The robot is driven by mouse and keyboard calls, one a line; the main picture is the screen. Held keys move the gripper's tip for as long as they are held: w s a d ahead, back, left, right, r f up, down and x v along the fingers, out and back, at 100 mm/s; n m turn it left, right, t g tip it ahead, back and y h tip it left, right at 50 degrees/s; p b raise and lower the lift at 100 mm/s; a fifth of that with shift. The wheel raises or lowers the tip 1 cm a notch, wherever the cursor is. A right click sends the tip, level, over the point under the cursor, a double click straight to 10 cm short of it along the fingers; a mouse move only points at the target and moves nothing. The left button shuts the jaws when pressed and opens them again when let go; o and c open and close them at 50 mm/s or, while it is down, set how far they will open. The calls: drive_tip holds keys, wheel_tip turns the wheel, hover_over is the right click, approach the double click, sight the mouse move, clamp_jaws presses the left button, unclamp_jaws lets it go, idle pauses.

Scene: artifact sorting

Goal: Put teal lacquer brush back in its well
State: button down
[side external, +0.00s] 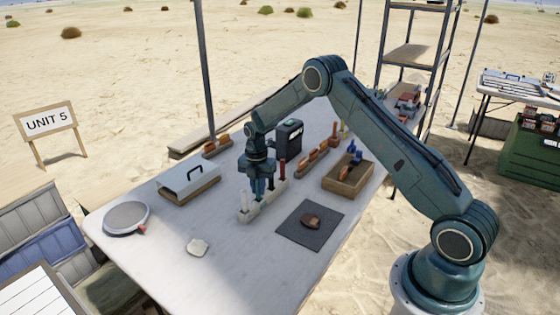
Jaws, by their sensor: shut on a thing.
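My gripper (259,192) points straight down over the pale brush rack (268,200) near the middle of the table. It is shut on a slim teal thing that looks like the lacquer brush. The fingers and the brush are close in colour, so the brush's outline is hard to make out. Its lower end is at the rack, but I cannot tell whether it is inside a well or just above one. A pale brush (244,202) stands upright at the rack's left end, and a red one (282,171) stands at its right end.
A dark mat (292,232) with a brown artifact (312,221) lies right of the rack. A lidded case (189,181), a round disc (126,217), a pale stone (197,247), a black box (288,137) and a wooden crate (344,188) stand around. The front of the table is mostly clear.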

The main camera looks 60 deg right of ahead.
drive_tip(key=shift+f, duration=0.2)
drive_tip(key=c, duration=1.4)
unclamp_jaws()
drive_tip(key=shift+o, duration=0.2)
drive_tip(key=shift+r, duration=0.1)
wheel_tip(320, 180, up, 12)
drive_tip(key=shift+r, duration=0.15)
